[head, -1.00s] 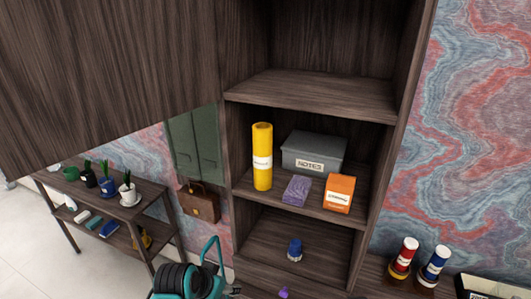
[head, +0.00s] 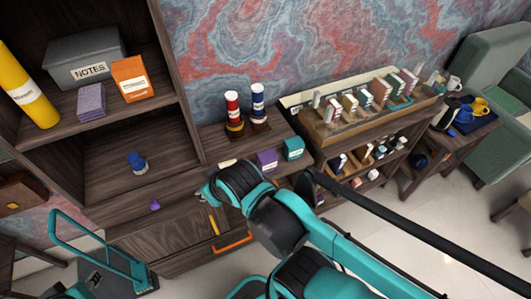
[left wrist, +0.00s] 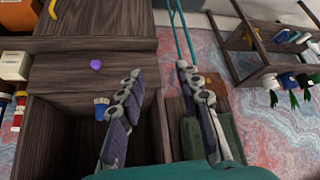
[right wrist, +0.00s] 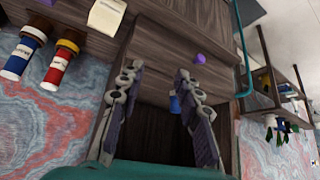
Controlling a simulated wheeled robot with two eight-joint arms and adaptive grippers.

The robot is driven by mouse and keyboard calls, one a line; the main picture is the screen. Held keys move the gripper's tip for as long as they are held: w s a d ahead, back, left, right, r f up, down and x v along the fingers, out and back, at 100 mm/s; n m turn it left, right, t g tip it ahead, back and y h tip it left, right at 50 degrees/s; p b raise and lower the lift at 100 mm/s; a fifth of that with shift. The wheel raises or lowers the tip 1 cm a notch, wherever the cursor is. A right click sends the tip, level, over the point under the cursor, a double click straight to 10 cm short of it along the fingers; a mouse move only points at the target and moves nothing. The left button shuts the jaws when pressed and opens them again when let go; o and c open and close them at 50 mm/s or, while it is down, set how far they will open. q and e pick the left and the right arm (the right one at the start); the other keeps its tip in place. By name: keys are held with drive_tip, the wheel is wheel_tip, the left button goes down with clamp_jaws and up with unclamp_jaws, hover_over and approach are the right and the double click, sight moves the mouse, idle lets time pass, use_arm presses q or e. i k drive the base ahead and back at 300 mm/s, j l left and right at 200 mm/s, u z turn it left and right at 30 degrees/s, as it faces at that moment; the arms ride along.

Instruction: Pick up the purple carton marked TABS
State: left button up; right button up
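A small purple carton (head: 267,160) with a pale label stands on the dark wooden desk surface beside a teal carton (head: 293,149). Its label is too small to read. My right arm crosses the head view in front of the desk, just below this carton; its fingers cannot be made out there. In the right wrist view my right gripper (right wrist: 157,68) is open and empty. In the left wrist view my left gripper (left wrist: 159,70) is open and empty.
A purple stack (head: 91,102), a grey NOTES box (head: 86,60) and an orange box (head: 131,79) stand on the left shelf. Red (head: 233,112) and blue (head: 258,105) cylinders stand behind the carton. A rack of small boxes (head: 368,95) is to the right.

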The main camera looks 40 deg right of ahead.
sight(268, 159)
drive_tip(key=z, duration=1.55)
drive_tip(key=i+l+u, duration=0.3)
drive_tip(key=i+l, duration=0.2)
